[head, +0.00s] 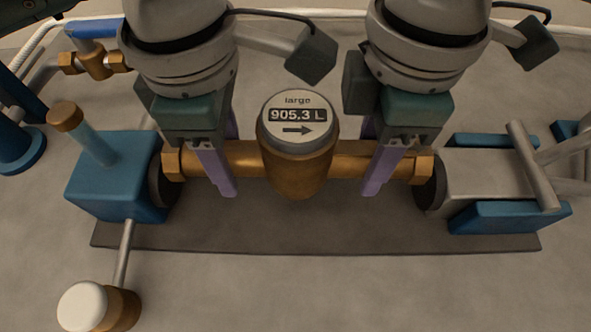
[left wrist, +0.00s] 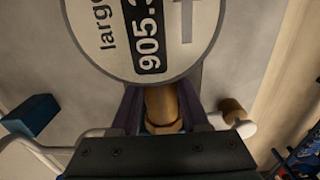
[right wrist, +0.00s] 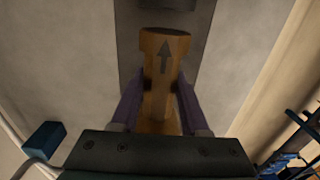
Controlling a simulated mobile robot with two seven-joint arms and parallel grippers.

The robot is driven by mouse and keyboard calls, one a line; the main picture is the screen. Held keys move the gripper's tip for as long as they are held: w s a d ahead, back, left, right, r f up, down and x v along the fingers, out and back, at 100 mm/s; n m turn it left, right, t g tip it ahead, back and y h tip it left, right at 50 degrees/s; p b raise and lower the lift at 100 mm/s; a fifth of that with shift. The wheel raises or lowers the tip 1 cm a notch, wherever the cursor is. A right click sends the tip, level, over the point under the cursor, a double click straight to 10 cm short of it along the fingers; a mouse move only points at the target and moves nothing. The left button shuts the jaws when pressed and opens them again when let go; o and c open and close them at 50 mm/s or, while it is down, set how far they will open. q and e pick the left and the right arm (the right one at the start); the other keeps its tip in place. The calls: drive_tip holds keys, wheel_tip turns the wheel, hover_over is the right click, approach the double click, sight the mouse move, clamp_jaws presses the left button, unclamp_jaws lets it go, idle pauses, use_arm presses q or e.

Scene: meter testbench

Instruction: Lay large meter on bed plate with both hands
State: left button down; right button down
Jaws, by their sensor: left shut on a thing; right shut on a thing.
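The large meter (head: 298,165) has a brass body, a pipe stub on each side and a round dial reading 905.3 L above an arrow pointing right. My left gripper (head: 222,160) is shut on its left stub, and my right gripper (head: 381,158) is shut on its right stub. The dial (left wrist: 150,35) fills the top of the left wrist view. The right wrist view shows the brass stub (right wrist: 160,85) between my fingers. The meter is level over the dark bed plate (head: 320,236), between the two end clamps. Whether it touches the plate is unclear.
A blue block (head: 112,178) with a dark round face stands at the left stub's end. A grey clamp (head: 485,178) with blue sides and a bar handle stands at the right end. A white-capped brass part (head: 95,306) lies front left.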

sight(241, 194)
use_arm(q)
drive_tip(key=shift+f, duration=0.1)
use_arm(e)
drive_tip(key=shift+f, duration=0.1)
